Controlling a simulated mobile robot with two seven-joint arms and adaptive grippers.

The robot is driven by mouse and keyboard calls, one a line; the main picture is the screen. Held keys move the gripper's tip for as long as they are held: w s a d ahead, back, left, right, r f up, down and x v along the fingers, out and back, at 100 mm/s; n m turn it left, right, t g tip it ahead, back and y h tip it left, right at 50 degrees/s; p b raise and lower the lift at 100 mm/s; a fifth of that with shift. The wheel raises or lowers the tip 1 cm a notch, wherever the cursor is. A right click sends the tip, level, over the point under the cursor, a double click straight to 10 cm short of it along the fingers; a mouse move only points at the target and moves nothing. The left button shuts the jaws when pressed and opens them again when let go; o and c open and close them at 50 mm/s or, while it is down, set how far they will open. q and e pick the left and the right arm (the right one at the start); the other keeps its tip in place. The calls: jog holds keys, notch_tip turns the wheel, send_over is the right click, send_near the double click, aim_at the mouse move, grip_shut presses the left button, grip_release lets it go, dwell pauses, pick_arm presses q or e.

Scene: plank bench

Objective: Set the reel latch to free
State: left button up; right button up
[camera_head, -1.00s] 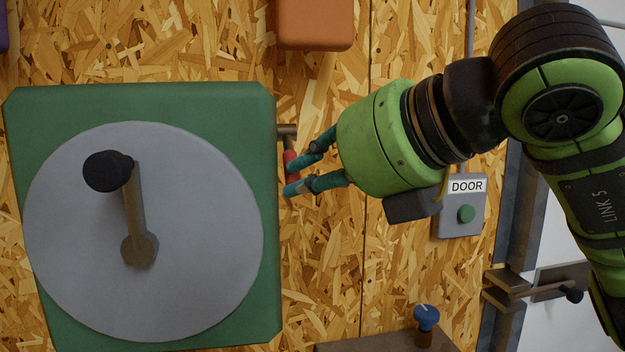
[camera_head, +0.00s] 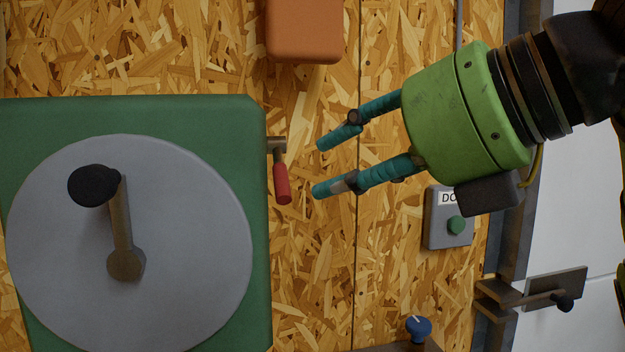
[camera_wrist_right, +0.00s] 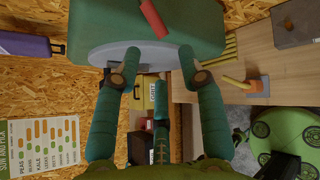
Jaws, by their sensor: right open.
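The reel is a green box (camera_head: 190,115) with a grey disc (camera_head: 190,230) and a crank with a black knob (camera_head: 93,186) on its face. The reel latch, a short lever with a red grip (camera_head: 282,184), hangs downward from a brown pivot at the box's right side. The red grip also shows at the top of the right wrist view (camera_wrist_right: 153,18). My right gripper (camera_head: 317,168) is open and empty, just right of the red grip, with a visible gap between them. My left gripper is in neither view.
A grey DOOR box with a green button (camera_head: 456,225) is on the board below my right gripper. A blue knob (camera_head: 418,328) stands at the bottom. An orange block (camera_head: 305,30) is above. A brown latch with a dark knob (camera_head: 562,301) is at the right.

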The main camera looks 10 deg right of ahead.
aim_at(280, 173)
jog(key=v, duration=0.5)
jog(key=shift+w, duration=0.1)
jog(key=shift+c, duration=1.2)
jog(key=shift+w+r+p, duration=0.1)
jog(key=shift+r+p, duration=0.05)
jog(key=shift+p, duration=0.2)
grip_shut()
jog(key=w+d+r+m+g+y+p, duration=0.4)
jog(key=r+m+g+p, duration=0.15)
jog(key=m+p, duration=0.9)
jog(key=shift+g, duration=0.35)
jog(key=shift+w+d+f+p+x, duration=0.25)
jog(key=shift+p+x, duration=0.85)
jog(key=shift+x, duration=1.2)
jog(key=shift+w+d+f+p+x, duration=0.1)
jog(key=shift+d+f+p+x, duration=0.2)
jog(key=shift+p+x, duration=1.4)
jog(key=shift+w+d+f+p+x, duration=0.15)
jog(key=shift+f+p+x, duration=0.3)
jog(key=shift+x, duration=2.4)
